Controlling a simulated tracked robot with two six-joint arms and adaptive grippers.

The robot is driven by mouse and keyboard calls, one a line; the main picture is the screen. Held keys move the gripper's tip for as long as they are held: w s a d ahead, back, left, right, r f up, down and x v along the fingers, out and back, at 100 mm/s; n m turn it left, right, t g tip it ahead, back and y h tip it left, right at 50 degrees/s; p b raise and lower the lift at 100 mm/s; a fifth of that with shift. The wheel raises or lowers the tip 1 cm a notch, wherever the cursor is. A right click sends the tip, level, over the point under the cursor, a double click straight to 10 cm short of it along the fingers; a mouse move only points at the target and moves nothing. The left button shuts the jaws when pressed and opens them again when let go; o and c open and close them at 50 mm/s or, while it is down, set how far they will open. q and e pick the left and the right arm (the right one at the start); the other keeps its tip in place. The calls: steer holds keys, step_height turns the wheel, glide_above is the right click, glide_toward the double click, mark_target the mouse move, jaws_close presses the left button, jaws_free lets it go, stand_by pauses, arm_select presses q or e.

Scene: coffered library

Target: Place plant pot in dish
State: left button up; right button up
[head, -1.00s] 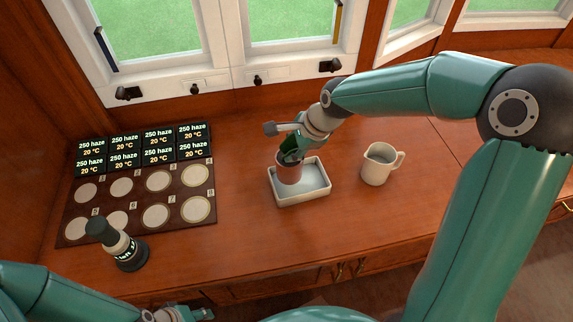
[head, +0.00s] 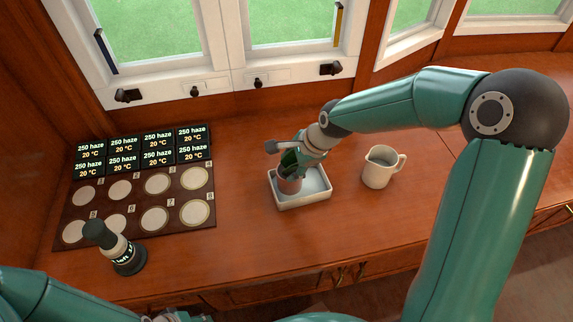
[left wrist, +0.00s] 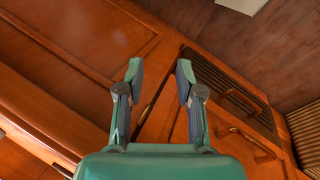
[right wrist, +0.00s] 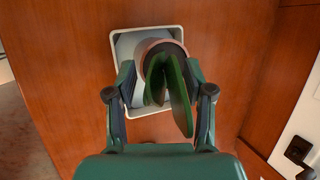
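The plant pot (head: 289,186) is a small reddish-brown pot with green leaves. It is in my right gripper (head: 289,172), low at the left part of the white rectangular dish (head: 304,204). In the right wrist view, the fingers of my right gripper (right wrist: 160,78) are on both sides of the pot (right wrist: 150,46), with the leaves (right wrist: 178,95) towards the camera and the dish (right wrist: 125,42) behind. The pot's base is hidden, so I cannot tell whether it touches the dish floor. My left gripper (left wrist: 160,70) is open and empty in front of the counter's drawers.
A white jug (head: 378,168) stands right of the dish. Windows line the back. The counter in front of the dish is clear.

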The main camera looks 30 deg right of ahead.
steer(key=shift+d+r, duration=0.1)
steer(key=shift+r, duration=0.3)
steer(key=p+v, duration=0.2)
steer(key=v, duration=0.9)
steer(key=shift+s+r+p, duration=0.15)
steer(key=shift+r+p, duration=0.05)
steer(key=shift+p, duration=0.2)
